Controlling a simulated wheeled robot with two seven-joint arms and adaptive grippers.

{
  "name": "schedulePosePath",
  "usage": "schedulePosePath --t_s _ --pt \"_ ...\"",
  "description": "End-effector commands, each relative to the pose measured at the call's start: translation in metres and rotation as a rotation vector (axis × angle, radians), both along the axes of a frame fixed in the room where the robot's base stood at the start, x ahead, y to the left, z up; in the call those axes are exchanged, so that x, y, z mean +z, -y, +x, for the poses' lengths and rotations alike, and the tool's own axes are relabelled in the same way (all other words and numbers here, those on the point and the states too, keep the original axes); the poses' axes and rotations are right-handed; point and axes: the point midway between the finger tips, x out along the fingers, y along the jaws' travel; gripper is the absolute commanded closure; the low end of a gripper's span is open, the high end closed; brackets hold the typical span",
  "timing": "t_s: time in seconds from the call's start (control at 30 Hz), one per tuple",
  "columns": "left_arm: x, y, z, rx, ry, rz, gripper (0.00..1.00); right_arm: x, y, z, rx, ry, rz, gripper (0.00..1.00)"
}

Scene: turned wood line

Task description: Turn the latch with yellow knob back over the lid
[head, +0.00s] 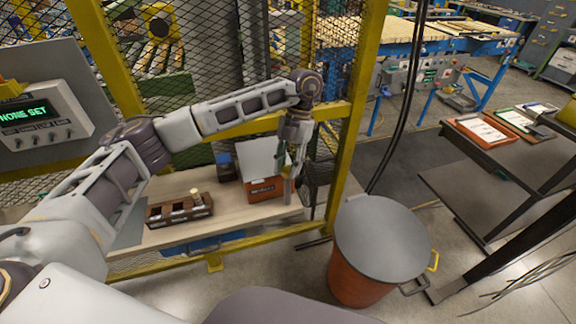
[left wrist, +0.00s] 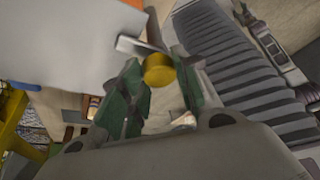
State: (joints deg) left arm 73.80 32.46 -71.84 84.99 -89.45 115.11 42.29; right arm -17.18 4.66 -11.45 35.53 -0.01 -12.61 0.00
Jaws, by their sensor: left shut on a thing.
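In the head view an orange box (head: 265,189) with a pale grey lid (head: 256,158) stands at the right end of the wooden bench. My left gripper (head: 288,178) points down at the box's right side. In the left wrist view the lid (left wrist: 65,45) fills the upper left. The yellow knob (left wrist: 158,71) sits between the green finger pads of my left gripper (left wrist: 162,80), which is shut on it. The metal latch (left wrist: 138,47) runs from the knob toward the lid's edge and overlaps it in this view. The knob is not discernible in the head view. My right gripper is not in view.
A dark brown wooden rack (head: 180,212) with a pale peg stands left of the box. A small blue item (head: 224,165) is behind it. Yellow frame posts (head: 352,110) and wire mesh surround the bench. A lidded orange drum (head: 380,245) stands on the floor at right.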

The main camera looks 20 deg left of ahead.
Motion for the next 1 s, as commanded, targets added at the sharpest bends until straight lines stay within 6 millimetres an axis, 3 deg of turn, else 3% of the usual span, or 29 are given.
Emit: schedulePosePath --t_s 0.37,0.4,0.57,1.0 --pt "0.0011 0.0001 0.0005 -0.008 0.003 -0.001 0.93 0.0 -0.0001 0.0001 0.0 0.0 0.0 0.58" --pt "0.0011 0.0 0.0006 -0.008 0.002 0.0 0.68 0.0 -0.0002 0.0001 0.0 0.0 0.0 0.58" --pt "0.0007 0.0001 0.0003 -0.008 0.002 0.0 0.48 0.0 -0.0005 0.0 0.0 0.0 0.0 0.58" --pt "0.0018 0.0002 0.0006 -0.007 0.001 0.0 0.48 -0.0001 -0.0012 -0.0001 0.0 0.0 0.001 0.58"
